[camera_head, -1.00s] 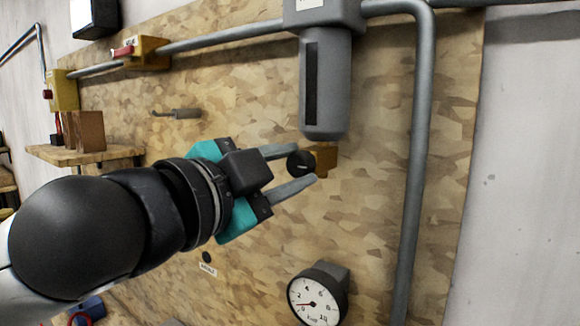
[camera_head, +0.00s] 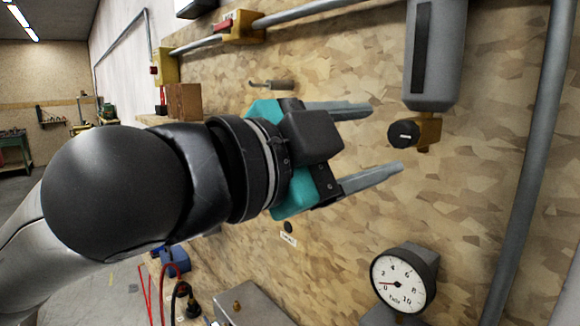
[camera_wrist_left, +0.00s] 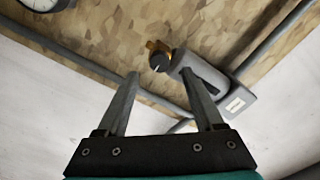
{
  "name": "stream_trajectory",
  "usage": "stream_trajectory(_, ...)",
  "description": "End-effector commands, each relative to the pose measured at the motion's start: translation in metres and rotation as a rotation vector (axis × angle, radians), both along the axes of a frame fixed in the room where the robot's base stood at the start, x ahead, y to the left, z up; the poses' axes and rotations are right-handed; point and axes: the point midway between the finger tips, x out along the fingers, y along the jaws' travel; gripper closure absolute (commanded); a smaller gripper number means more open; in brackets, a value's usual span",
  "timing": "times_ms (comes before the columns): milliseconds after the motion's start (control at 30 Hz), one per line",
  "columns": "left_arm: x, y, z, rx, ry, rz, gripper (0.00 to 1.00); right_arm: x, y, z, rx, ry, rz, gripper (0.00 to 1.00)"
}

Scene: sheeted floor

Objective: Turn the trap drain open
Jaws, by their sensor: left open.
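The trap drain is a black round knob (camera_head: 403,134) on a brass fitting (camera_head: 429,131), below a grey cylindrical trap (camera_head: 434,55) on the wood-chip board. My left gripper (camera_head: 388,139) is open and empty, its two grey fingers pointing right toward the knob. In the head view the fingertips end just left of the knob, one above and one below its level. In the left wrist view the knob (camera_wrist_left: 160,62) shows beyond the fingertips (camera_wrist_left: 159,76), apart from them, with the trap (camera_wrist_left: 200,75) beside it. My right gripper is not in view.
A pressure gauge (camera_head: 403,281) sits below the knob. A grey vertical pipe (camera_head: 535,160) runs at the right. A yellow valve with a red handle (camera_head: 238,27) is at the upper left. A wooden block (camera_head: 184,102) stands on a shelf. Bare board lies between knob and gauge.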

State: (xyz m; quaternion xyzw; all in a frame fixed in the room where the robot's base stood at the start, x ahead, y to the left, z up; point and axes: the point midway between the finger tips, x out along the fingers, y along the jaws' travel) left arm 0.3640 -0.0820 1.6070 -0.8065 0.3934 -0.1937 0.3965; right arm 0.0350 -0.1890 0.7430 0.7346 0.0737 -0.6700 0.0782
Motion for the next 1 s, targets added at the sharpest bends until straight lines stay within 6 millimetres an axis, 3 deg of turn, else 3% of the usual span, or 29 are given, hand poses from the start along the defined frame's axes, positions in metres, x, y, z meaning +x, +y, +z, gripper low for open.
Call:
stream_trajectory(100, -0.017, 0.023, -0.003, 0.001, -0.003, 0.003, 0.31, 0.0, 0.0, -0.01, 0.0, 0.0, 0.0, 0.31)
stream_trajectory(600, -0.051, 0.066, -0.003, -0.001, -0.004, 0.002, 0.31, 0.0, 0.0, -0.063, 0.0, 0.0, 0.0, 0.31)
stream_trajectory(1000, -0.064, 0.081, 0.0, 0.0, 0.0, 0.0, 0.31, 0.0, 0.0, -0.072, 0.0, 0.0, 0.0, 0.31)
